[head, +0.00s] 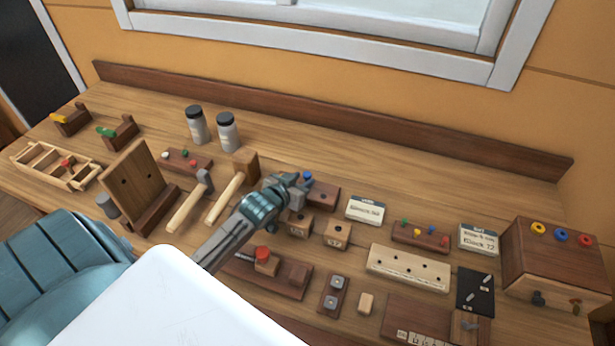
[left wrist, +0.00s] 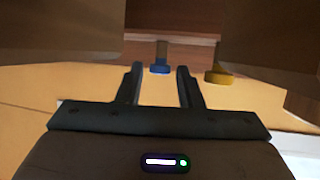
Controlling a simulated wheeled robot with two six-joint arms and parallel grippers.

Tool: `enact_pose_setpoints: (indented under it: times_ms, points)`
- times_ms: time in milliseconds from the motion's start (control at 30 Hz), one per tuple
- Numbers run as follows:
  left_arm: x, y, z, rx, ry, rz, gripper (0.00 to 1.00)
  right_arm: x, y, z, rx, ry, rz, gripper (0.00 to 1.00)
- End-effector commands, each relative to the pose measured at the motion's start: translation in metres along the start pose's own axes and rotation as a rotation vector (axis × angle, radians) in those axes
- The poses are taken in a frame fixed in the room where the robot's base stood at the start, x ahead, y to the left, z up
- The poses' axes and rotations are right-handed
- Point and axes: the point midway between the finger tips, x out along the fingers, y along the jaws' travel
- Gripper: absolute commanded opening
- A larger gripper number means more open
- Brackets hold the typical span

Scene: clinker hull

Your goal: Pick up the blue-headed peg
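The blue-headed peg (head: 307,176) stands in a small dark wooden block (head: 325,195) near the middle of the bench. In the left wrist view its blue head (left wrist: 159,69) shows ahead, between the lines of the two fingers, with its shaft running to a wooden block. My left gripper (head: 297,182) is beside the peg in the head view and hides part of the block. In the left wrist view the left gripper (left wrist: 158,86) is open, with nothing between its fingertips. Contact with the peg cannot be seen. My right gripper is not in view.
A yellow-headed peg (left wrist: 218,77) is right of the blue one in the left wrist view. Wooden mallets (head: 228,195), grey jars (head: 228,132), small blocks (head: 338,234) and a drilled pale board (head: 408,268) surround the gripper. Free bench lies behind the block.

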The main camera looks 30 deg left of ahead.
Motion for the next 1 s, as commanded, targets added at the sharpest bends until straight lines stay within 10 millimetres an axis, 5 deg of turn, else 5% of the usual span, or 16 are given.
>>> enact_pose_setpoints:
  times_ms: [233,533,733,1000]
  points:
    - [0.031,0.000,-0.003,-0.003,0.000,-0.001,0.33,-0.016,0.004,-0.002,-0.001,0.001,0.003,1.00]
    - [0.036,0.000,-0.001,-0.001,0.000,0.000,0.33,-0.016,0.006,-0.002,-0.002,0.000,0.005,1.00]
    - [0.036,0.000,-0.001,-0.001,0.000,0.000,0.01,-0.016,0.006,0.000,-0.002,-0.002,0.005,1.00]
    - [0.035,0.000,-0.003,0.000,0.001,0.000,0.01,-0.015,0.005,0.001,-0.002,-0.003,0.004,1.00]
